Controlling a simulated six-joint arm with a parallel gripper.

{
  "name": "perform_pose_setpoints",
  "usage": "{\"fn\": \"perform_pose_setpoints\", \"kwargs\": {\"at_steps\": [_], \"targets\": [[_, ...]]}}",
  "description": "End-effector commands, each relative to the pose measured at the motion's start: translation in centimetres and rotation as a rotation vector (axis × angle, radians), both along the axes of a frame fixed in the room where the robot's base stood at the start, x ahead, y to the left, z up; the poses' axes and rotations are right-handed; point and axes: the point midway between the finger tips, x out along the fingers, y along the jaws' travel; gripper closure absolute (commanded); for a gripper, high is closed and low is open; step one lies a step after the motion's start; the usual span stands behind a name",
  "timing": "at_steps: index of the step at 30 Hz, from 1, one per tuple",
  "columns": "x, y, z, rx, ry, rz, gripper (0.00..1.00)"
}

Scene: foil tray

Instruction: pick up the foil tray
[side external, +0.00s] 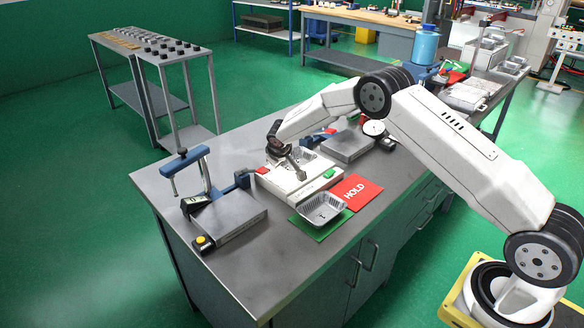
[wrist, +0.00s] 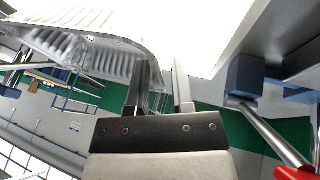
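One silver ribbed foil tray (side external: 305,154) sits on a white machine (side external: 297,184), partly hidden behind my gripper (side external: 298,172). A second foil tray (side external: 321,208) sits on a green mat (side external: 318,227) in front of the machine. In the wrist view a foil tray (wrist: 85,45) fills the upper left, with its ribbed wall and rim close to my gripper (wrist: 163,68). The two fingers are apart, and some foil shows between them. I cannot tell whether either finger touches it.
A red HOLD card (side external: 354,189) lies right of the green mat. A grey device with a blue clamp (side external: 184,163) stands at the left of the bench (side external: 160,184). Another grey block and a dial gauge (side external: 373,128) stand behind.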

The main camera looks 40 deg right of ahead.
Motion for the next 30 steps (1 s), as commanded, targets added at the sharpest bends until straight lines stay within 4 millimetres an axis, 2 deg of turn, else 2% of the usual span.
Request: {"fn": "perform_pose_setpoints", "kwargs": {"at_steps": [7, 9, 10, 30], "targets": [[-0.01, 0.02, 0.01, 0.000, 0.000, 0.000, 0.71], [-0.01, 0.02, 0.01, 0.000, 0.000, 0.000, 0.93], [-0.01, 0.02, 0.01, 0.000, 0.000, 0.000, 1.00], [-0.06, 0.05, -0.08, 0.001, 0.002, 0.000, 1.00]]}}
